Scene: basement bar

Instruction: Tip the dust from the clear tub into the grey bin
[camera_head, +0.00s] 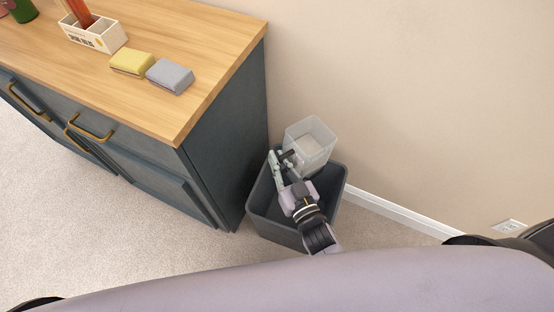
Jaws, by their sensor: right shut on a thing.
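The clear tub (316,130) shows in the head view above the far side of the grey bin. Pale dust (307,147) lies inside the tub, and its open top faces up towards the camera. My right gripper (284,158) is shut on the tub at its near left edge. The grey bin (333,184) stands on the floor between the cabinet and the wall. My right arm and gripper cover part of the bin's opening. The part of its inside that shows is dark. My left gripper is not in view.
A dark blue cabinet (228,130) with a wooden top stands close to the left of the bin. A yellow sponge (132,62), a grey sponge (170,76) and a white box (95,36) sit on it. The wall is behind the bin. Carpet is clear at lower left.

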